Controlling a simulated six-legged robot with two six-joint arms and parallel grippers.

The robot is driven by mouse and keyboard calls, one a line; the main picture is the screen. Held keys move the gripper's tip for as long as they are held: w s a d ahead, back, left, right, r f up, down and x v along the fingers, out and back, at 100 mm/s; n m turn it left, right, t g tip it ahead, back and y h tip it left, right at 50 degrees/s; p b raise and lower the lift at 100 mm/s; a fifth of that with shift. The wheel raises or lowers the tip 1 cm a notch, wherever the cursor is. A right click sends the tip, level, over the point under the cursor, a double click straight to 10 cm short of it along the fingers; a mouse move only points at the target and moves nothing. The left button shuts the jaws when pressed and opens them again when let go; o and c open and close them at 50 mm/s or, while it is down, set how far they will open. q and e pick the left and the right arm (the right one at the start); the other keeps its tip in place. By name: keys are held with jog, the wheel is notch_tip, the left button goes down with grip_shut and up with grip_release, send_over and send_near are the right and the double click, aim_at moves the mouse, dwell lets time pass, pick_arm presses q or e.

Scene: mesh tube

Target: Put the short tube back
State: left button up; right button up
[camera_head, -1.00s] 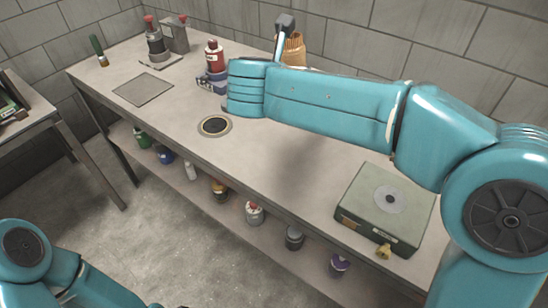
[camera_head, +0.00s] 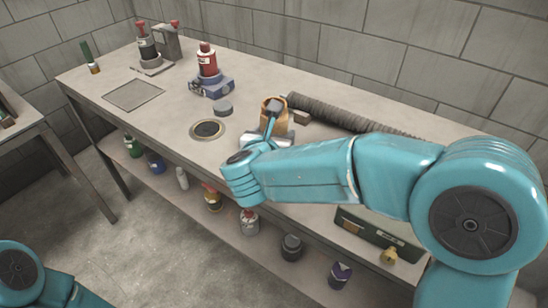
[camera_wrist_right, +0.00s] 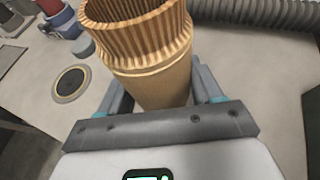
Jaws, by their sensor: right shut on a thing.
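A short tan tube (camera_head: 273,104) with a ribbed, open top end stands about upright over the middle of the bench. It fills the top middle of the right wrist view (camera_wrist_right: 150,50). My right gripper (camera_head: 271,132) is shut around the tube, with a finger on each side in the right wrist view. The tube's lower end is hidden by the gripper, so I cannot tell whether it touches the bench. A dark round spot with a pale ring (camera_head: 207,130) lies in the bench top left of the tube. My left arm shows at the lower left; its gripper is out of frame.
A grey corrugated hose (camera_head: 350,114) lies behind the tube. A grey puck (camera_head: 223,109) and a red bottle (camera_head: 208,62) on a blue stand (camera_head: 212,87) are to the left. A green box (camera_head: 378,228) sits near the front edge. A flat square plate (camera_head: 133,95) lies farther left.

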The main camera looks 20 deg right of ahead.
notch_tip(320, 180, down, 6)
jog(key=shift+r+b, duration=0.2)
jog(key=shift+b, duration=0.4)
jog(key=shift+f, duration=0.1)
jog(key=shift+f, duration=0.1)
jog(key=o, duration=1.1)
